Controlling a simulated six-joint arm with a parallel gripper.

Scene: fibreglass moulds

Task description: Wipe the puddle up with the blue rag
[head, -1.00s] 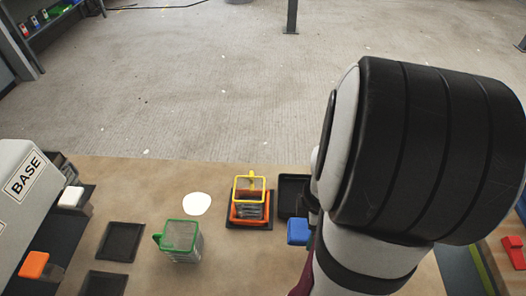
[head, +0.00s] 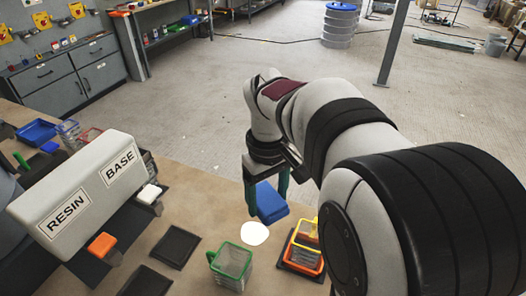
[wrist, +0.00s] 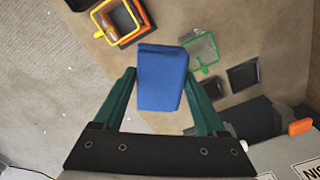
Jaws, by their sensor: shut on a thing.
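The blue rag (head: 270,203) is a folded block held between the teal fingers of my gripper (head: 266,186). In the wrist view the rag (wrist: 162,80) sits between both fingertips (wrist: 160,76). The puddle (head: 255,233) is a white round patch on the tan tabletop. In the head view the rag appears just above and behind it, seemingly raised off the table. The puddle does not show in the wrist view, where the rag may hide it.
A green-rimmed clear cup (head: 232,262) stands close to the puddle at front left. A yellow-rimmed cup with an orange holder (head: 306,242) stands to its right. Dark square trays (head: 174,247) lie at left. A resin and base dispenser (head: 80,190) stands further left.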

